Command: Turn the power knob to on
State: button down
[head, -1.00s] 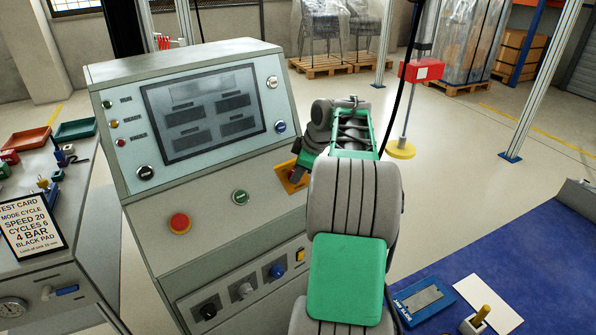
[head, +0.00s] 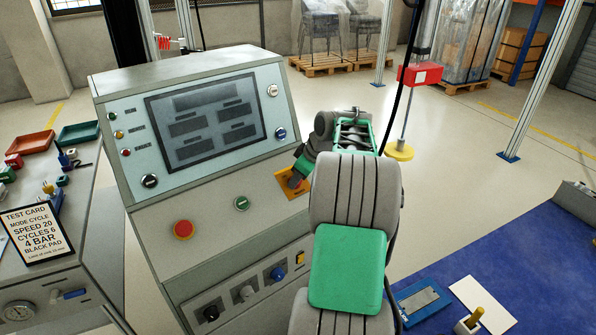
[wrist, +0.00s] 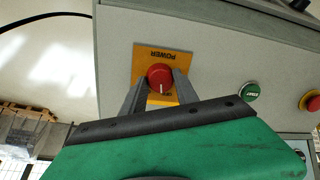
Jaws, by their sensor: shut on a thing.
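The red power knob (wrist: 159,77) sits on a yellow plate (wrist: 145,53) marked POWER, seen upside down in the wrist view. A white line on the knob points toward lettering partly hidden at the plate's edge, which I cannot read surely. My gripper (wrist: 160,84) has its two grey fingers on either side of the knob, shut on it. In the head view the orange-yellow plate (head: 284,180) shows at the right side of the console, and my gripper (head: 296,180) covers the knob there.
The console (head: 150,225) carries a dark screen (head: 207,118), a green START button (head: 241,203), a red stop button (head: 183,229) and lower knobs. A blue mat (head: 510,265) lies at right.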

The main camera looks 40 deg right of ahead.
jog(key=m+p, duration=0.3)
jog(key=m, duration=0.1)
jog(key=shift+r+m+p, duration=0.1)
jog(key=shift+m+p, duration=0.2)
jog(key=shift+p, duration=0.05)
jog(key=shift+s+m+t+p, duration=0.1)
jog(key=shift+m+t+p, duration=0.2)
jog(key=shift+m+p, duration=1.05)
jog(key=shift+f+m, duration=0.2)
jog(key=shift+m, duration=0.25)
jog(key=c, duration=0.9)
grip_release()
jog(key=v, duration=0.7)
jog(key=shift+s+d+r+b, duration=0.1)
jog(key=shift+s+r+b, duration=0.15)
jog(key=shift+r+b, duration=0.15)
